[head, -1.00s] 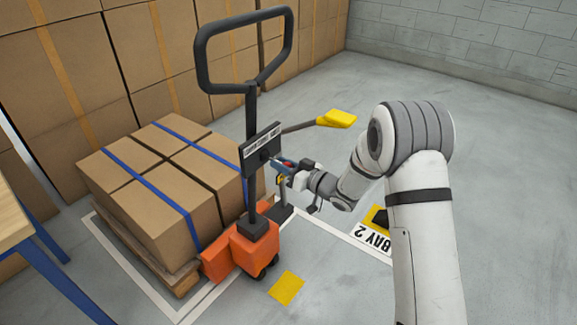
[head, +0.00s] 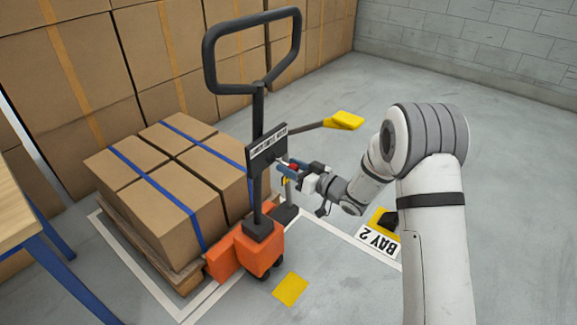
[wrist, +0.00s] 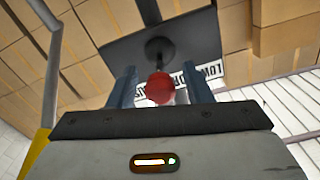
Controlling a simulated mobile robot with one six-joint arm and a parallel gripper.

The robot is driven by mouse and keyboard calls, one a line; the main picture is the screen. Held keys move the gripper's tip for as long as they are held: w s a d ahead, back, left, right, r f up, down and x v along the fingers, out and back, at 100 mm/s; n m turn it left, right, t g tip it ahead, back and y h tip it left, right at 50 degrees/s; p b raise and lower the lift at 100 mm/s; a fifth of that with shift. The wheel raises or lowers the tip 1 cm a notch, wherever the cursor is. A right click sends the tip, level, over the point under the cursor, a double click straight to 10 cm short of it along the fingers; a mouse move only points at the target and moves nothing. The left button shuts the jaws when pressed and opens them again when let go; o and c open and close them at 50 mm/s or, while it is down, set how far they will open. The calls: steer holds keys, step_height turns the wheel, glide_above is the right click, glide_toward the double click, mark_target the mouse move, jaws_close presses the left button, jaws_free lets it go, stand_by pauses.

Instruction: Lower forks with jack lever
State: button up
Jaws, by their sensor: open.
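An orange and black pallet jack (head: 257,248) stands at the front of a loaded pallet, its loop handle (head: 252,50) upright. A black plate (head: 268,149) with a white label sits on its column. In the wrist view a short dark stem comes from the plate and ends in a red ball knob (wrist: 160,88). My gripper (head: 286,168) is at the plate. Its two blue fingers are open, one on each side of the red knob in the wrist view (wrist: 161,90). I cannot tell whether either finger touches the knob.
Brown cartons with blue straps (head: 185,185) load the pallet. A bar with a yellow end (head: 345,120) sticks out behind my gripper. A table (head: 15,215) stands at left, and a BAY 2 sign (head: 377,241) lies on the floor. Floor at the back right is clear.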

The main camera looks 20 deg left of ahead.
steer(key=v, duration=0.6)
steer(key=shift+s+d+p, duration=0.15)
steer(key=shift+d+p, duration=0.15)
steer(key=shift+d, duration=0.05)
